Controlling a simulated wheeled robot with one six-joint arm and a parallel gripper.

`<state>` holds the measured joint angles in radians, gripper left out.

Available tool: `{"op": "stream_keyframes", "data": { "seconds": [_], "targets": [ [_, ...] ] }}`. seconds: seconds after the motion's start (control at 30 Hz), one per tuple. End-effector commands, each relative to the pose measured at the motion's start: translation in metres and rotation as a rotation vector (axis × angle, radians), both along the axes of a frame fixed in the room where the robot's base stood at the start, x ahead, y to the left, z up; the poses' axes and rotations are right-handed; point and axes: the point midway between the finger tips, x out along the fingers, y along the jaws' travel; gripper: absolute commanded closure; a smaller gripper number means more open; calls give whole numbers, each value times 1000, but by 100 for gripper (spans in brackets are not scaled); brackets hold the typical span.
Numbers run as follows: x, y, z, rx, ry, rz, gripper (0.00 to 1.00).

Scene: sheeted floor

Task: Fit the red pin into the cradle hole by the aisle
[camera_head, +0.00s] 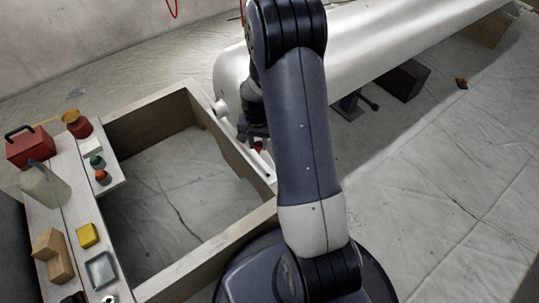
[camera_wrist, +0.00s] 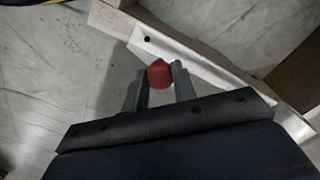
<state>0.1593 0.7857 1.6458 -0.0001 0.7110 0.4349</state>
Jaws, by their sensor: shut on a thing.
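My gripper (camera_wrist: 159,80) is shut on the red pin (camera_wrist: 160,73), with one finger on each side of its rounded red end. In the head view the red pin (camera_head: 259,148) shows as a small red bit below my gripper (camera_head: 256,136), beside my arm. A pale bar (camera_wrist: 185,58) of the wooden cradle lies beyond the pin in the wrist view, with a dark round hole (camera_wrist: 147,40) near its left end. The pin appears apart from that hole; its height above the bar cannot be told. The pin's lower part is hidden. My arm covers part of the cradle (camera_head: 228,141) in the head view.
A long silver body (camera_head: 360,45) lies behind my arm. At left, a pale bench (camera_head: 70,205) bears a red toolbox (camera_head: 30,147), a jug (camera_head: 45,185), a yellow block (camera_head: 88,235) and small knobs. A dark box (camera_head: 402,80) stands on the floor; the right floor is mostly clear.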

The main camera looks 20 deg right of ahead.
Motion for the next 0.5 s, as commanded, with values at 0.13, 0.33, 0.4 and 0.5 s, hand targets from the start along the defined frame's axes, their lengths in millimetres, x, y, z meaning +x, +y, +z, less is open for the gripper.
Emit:
{"op": "stream_keyframes", "data": {
  "seconds": [0.13, 0.33, 0.4, 0.5],
  "targets": [
    [-12, -19, -48, 0, 5, -177, 98],
    [-17, -27, -64, -1, 0, -263, 98],
    [-17, -27, -64, 0, -1, -265, 98],
    [-17, -27, -63, 0, -1, -263, 98]
  ]
}}
